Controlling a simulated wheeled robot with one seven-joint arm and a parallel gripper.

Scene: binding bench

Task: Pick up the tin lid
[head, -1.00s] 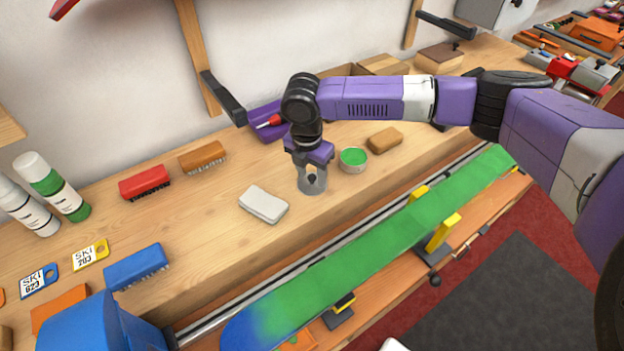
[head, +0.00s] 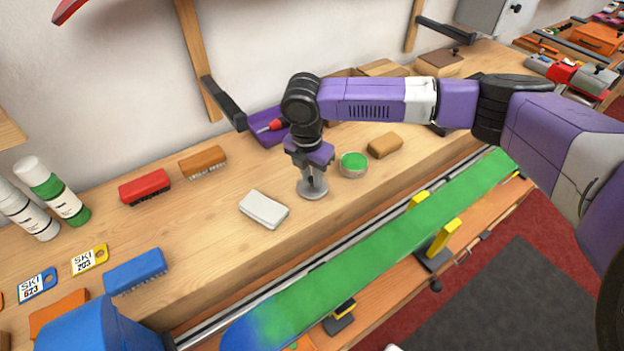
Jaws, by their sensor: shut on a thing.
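The tin lid (head: 312,191) is a round grey disc on the wooden bench, just left of an open round tin (head: 352,172) with green contents. My gripper (head: 312,180) points straight down over the lid, its fingers shut on the lid's raised middle. The lid looks flat and level, at or very near the bench top. The fingers partly hide its middle.
A white block (head: 264,210) lies close to the left of the lid, and a brown block (head: 385,145) lies beyond the tin. A purple tray (head: 262,142) is behind my gripper. A green board (head: 390,250) runs along the front.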

